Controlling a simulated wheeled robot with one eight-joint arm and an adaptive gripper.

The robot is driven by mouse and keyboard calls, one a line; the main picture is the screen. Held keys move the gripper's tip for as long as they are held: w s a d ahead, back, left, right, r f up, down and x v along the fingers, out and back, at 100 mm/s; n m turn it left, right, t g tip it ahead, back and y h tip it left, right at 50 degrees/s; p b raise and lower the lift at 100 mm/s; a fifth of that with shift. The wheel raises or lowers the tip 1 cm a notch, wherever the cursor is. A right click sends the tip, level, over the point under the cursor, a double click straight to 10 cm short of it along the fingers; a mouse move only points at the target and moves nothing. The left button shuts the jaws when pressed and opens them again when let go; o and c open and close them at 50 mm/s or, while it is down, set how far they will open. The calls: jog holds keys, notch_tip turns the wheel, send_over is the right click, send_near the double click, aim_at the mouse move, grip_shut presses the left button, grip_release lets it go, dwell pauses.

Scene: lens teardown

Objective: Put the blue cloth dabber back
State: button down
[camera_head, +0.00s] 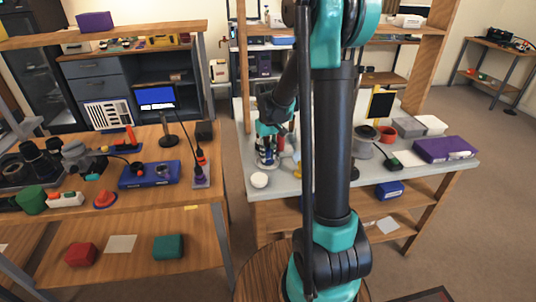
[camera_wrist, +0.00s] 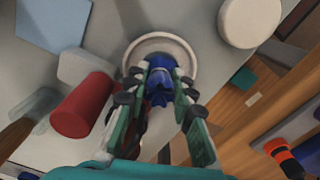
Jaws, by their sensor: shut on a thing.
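In the wrist view, my gripper (camera_wrist: 163,82) is shut on the blue cloth dabber (camera_wrist: 159,88). The fingers stand on its left and right sides and hide part of it. The dabber is over a round, pale, ring-shaped holder (camera_wrist: 160,38) on the grey bench top. Its lower end overlaps the ring's middle; I cannot tell whether it is inside, resting or just above. In the head view, my gripper (camera_head: 266,148) is at the left end of the grey-topped bench, where the dabber is too small to make out clearly.
A red cylinder (camera_wrist: 82,105) lies left of the gripper in the wrist view. A white round lid or jar (camera_wrist: 250,20) stands to the upper right, near the bench edge. In the head view, a purple box (camera_head: 445,149) is at the bench's right; a wooden workbench (camera_head: 215,215) stands left across a gap.

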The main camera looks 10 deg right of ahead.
aim_at(268, 150)
jog(key=shift+f, duration=0.1)
jog(key=c, duration=1.3)
grip_release()
notch_tip(268, 150, up, 12)
jog(key=shift+f, duration=0.2)
jog(key=s+d+f+m+t, duration=0.1)
jog(key=s+f, duration=0.3)
jog(key=s, duration=0.3)
jog(key=s+d+f+m+t, duration=0.1)
jog(key=s+f, duration=0.2)
jog(key=s, duration=0.4)
jog(key=s+d+f+m+t, duration=0.1)
jog(key=s+d+f+t, duration=0.1)
jog(key=s+f, duration=0.2)
jog(key=shift+s+f+m, duration=0.15)
jog(key=shift+s, duration=0.8)
jog(key=shift+s+f+m, duration=0.15)
jog(key=shift+s, duration=0.8)
